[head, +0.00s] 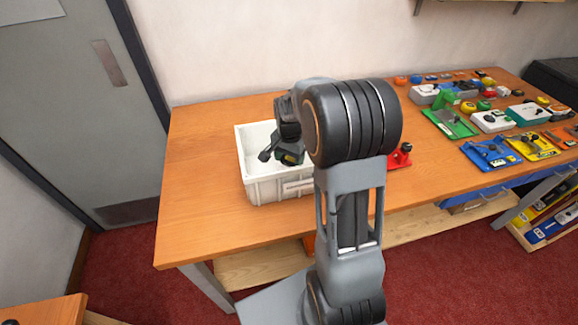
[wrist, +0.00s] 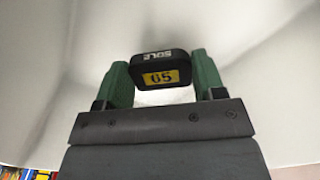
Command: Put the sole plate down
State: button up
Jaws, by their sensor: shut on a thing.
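The sole plate (wrist: 160,57) is a small black block with a yellow label reading 65 and the word SOLE, seen in the wrist view. My gripper (wrist: 160,80) is shut on it, with a green finger at each side. In the head view my gripper (head: 288,154) is over or inside the white bin (head: 262,190) on the bench. I cannot tell whether the plate touches the bin's floor. My arm hides the bin's right part.
The wooden bench (head: 205,150) is clear left of the bin. A red item with a black knob (head: 400,156) lies just right of my arm. A green plate (head: 449,123), blue plate (head: 489,153) and several other tools and blocks fill the bench's right side.

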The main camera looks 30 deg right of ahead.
aim_at(290, 160)
jog(key=shift+f, duration=1.8)
jog(key=shift+f, duration=0.1)
jog(key=shift+f, duration=0.15)
jog(key=o, duration=0.9)
notch_tip(290, 160, up, 12)
jog(key=shift+f, duration=0.1)
jog(key=shift+s+a+r+n+t, duration=0.3)
jog(key=shift+s+a+n+t, duration=0.25)
jog(key=shift+s+a+n, duration=1.7)
jog(key=shift+s+a+r+n+t, duration=0.35)
jog(key=shift+s+a+n+t, duration=0.4)
jog(key=shift+s+n, duration=1.6)
jog(key=shift+s+a+r+n+t, duration=0.35)
jog(key=shift+s+a+n, duration=1.05)
jog(key=shift+s, duration=2.05)
